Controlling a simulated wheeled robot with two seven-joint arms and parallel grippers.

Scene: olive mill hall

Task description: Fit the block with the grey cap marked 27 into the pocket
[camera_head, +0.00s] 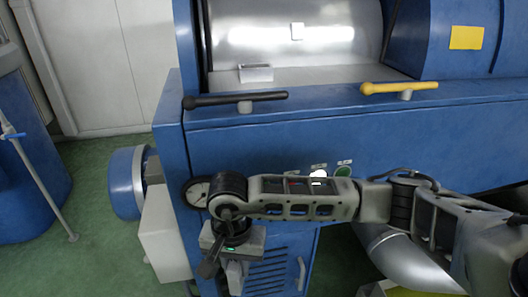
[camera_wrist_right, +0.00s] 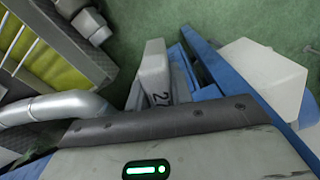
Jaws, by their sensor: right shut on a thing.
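My right gripper (camera_head: 222,272) hangs low in front of the blue machine, left of the picture's middle, and is shut on the block with the grey cap. In the right wrist view the block's light grey cap (camera_wrist_right: 154,68) juts out past the gripper body, with a dark 27 partly visible on it. In the head view the block (camera_head: 237,272) shows only as a pale piece under the gripper; its lower part is hidden or out of frame. A small metal box (camera_head: 256,73) sits on the machine's upper shelf; I cannot tell whether it is the pocket. My left gripper is not in view.
The blue machine (camera_head: 330,135) has a black handle (camera_head: 238,99) and a yellow handle (camera_head: 399,88) on its ledge. A round gauge (camera_head: 197,192) is close beside my right wrist. A silver pipe (camera_head: 398,262) stands lower right.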

